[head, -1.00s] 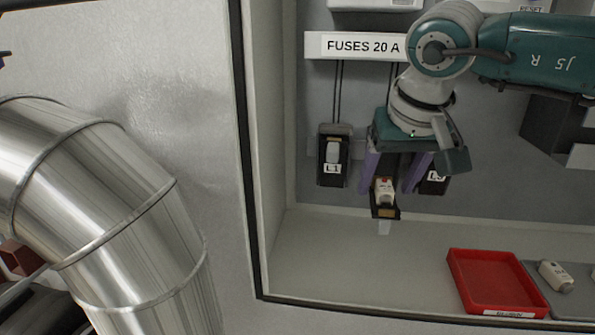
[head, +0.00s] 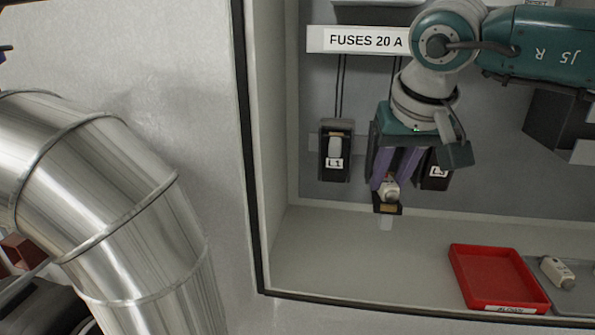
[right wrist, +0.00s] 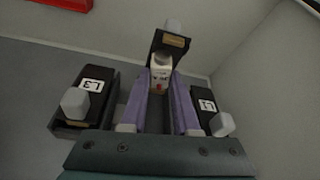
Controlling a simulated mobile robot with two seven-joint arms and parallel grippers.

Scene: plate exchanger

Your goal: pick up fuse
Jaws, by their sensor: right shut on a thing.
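My right gripper (head: 389,182) is in the middle position between the L1 and L3 fuse holders, its purple fingers shut on a small white fuse (head: 389,192). The fuse is at the black middle holder (head: 387,209), whose lower part sticks out with a pale tab below. In the right wrist view, the fuse (right wrist: 160,72) sits between the two fingertips, with a red mark on it, against the black holder part (right wrist: 171,43). I cannot tell whether it is still seated. My left gripper is not in view.
Holder L1 (head: 335,164) is to the left and holder L3 (head: 436,180) is close to the right of my fingers. A red tray (head: 457,276) stands on the cabinet floor, with another white fuse (head: 557,272) on a grey tray (head: 585,275) beside it. The cabinet's left wall is near.

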